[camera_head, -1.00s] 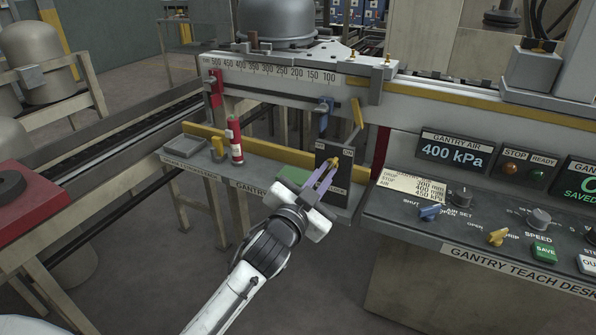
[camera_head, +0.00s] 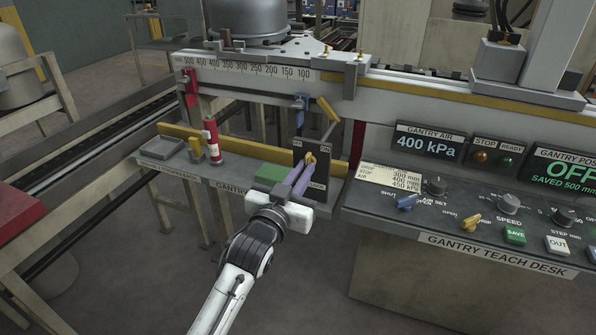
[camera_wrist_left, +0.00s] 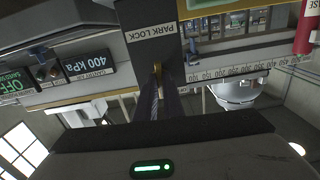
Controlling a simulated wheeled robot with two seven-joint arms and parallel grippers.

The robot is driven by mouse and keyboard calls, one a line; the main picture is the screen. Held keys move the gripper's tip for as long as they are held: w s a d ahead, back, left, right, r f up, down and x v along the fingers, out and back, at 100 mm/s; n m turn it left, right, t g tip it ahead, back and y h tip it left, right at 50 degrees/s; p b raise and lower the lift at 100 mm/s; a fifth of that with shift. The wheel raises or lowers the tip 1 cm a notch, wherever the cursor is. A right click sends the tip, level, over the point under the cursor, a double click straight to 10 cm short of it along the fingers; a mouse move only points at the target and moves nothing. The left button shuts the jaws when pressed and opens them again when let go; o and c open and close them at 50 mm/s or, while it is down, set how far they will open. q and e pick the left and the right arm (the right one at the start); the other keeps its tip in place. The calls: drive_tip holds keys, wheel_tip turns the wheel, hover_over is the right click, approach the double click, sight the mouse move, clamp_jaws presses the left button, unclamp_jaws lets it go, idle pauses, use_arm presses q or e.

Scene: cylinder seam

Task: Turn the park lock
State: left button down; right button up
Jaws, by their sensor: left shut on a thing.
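My right gripper is not in view.
The gantry teach desk (camera_head: 470,215) stands close at the right, its display (camera_head: 422,146) reading 400 kPa. A red cylinder (camera_head: 211,140) and a green block (camera_head: 272,174) are on the shelf. A scaled rail (camera_head: 250,68) runs above. Floor is open in front.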

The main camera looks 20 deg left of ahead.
use_arm(q)
drive_tip(key=shift+f, duration=0.1)
drive_tip(key=c, duration=1.9)
unclamp_jaws()
drive_tip(key=shift+o, duration=0.2)
drive_tip(key=shift+s, duration=0.1)
drive_tip(key=s, duration=1)
drive_tip(key=shift+b, duration=0.35)
drive_tip(key=s+d+f+g, duration=0.1)
drive_tip(key=s+f+g, duration=0.2)
drive_tip(key=s+f, duration=0.4)
drive_tip(key=s+d+f+m+g+h, duration=0.1)
drive_tip(key=s+f+g, duration=0.2)
drive_tip(key=s+f, duration=0.5)
drive_tip(key=s+d+f+g+h, duration=0.1)
drive_tip(key=s+f, duration=0.7)
drive_tip(key=f, duration=0.9)
drive_tip(key=d+g, duration=0.1)
drive_tip(key=g, duration=0.1)
drive_tip(key=shift+s+g, duration=0.25)
drive_tip(key=shift+g, duration=0.05)
